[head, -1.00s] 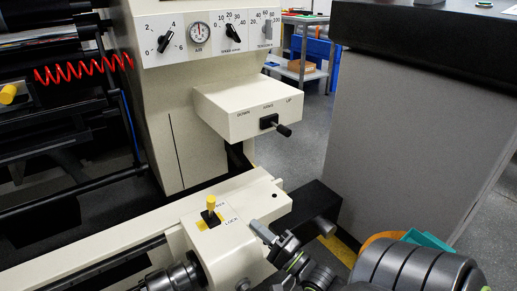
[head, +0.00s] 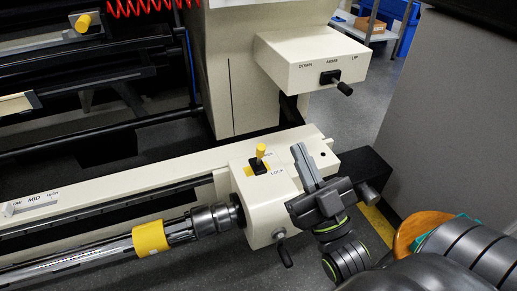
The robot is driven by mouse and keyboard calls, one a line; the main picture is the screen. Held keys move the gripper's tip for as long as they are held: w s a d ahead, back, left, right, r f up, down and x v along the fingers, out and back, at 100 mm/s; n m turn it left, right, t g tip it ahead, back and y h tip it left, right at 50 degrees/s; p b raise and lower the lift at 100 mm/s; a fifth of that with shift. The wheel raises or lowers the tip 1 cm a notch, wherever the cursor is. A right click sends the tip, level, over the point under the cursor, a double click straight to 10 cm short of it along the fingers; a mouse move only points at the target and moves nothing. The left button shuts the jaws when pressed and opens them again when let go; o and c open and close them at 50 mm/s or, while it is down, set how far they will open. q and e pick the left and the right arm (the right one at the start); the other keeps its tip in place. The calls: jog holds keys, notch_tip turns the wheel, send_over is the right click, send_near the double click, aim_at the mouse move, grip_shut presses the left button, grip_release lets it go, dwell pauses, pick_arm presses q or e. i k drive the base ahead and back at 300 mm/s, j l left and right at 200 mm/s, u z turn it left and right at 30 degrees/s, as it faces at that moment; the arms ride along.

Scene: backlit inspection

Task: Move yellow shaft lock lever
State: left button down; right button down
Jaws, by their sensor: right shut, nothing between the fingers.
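The yellow shaft lock lever (head: 260,151) stands roughly upright in its slot on top of the cream housing (head: 262,204), with the word LOCK printed beside it. My right gripper (head: 302,152) is shut and empty. In the picture its fingertips are a short way right of the lever, with a gap between. The gripper body covers part of the housing's right side. My left gripper is not in view.
A shaft with a yellow collar (head: 151,238) runs left from the housing. A black-handled lever (head: 284,256) hangs on the housing front. A cream box with a black lever (head: 336,82) juts out above. A grey cabinet (head: 447,120) stands at the right.

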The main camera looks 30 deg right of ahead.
aim_at(261, 148)
jog(key=i+z, duration=0.1)
jog(key=z, duration=0.35)
jog(key=i+l+z, duration=0.1)
jog(key=z, duration=0.4)
jog(key=i+z, duration=0.1)
jog(key=z, duration=0.35)
jog(key=i+j, duration=0.1)
jog(key=i, duration=0.2)
jog(key=z, duration=0.05)
